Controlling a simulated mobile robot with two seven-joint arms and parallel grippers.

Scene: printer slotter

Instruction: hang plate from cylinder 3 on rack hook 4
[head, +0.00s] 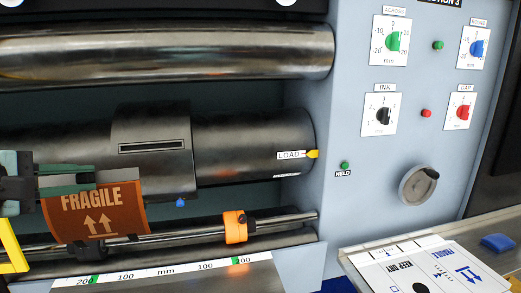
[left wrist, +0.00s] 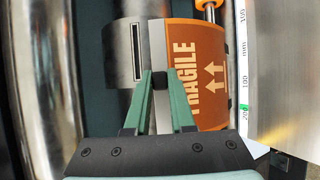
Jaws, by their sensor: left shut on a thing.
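My left gripper (head: 85,178) comes in from the left edge, its green fingers shut on the upper edge of an orange-brown plate (head: 95,212) marked FRAGILE. The plate is curved and lies in front of the lower side of the slotted cylinder (head: 245,150). In the left wrist view the fingers (left wrist: 160,80) meet at the edge of the plate (left wrist: 198,60), beside the cylinder (left wrist: 121,75) with its dark slot. I cannot tell whether the plate still touches the cylinder. No rack hook shows. My right gripper is not in view.
A shiny roller (head: 170,52) runs above the cylinder. Below is a rail with an orange collar (head: 235,226) and a millimetre scale (head: 165,270). A panel with knobs (head: 392,42) and a crank wheel (head: 418,184) stands right. A white KEEP DRY plate (head: 425,270) lies front right.

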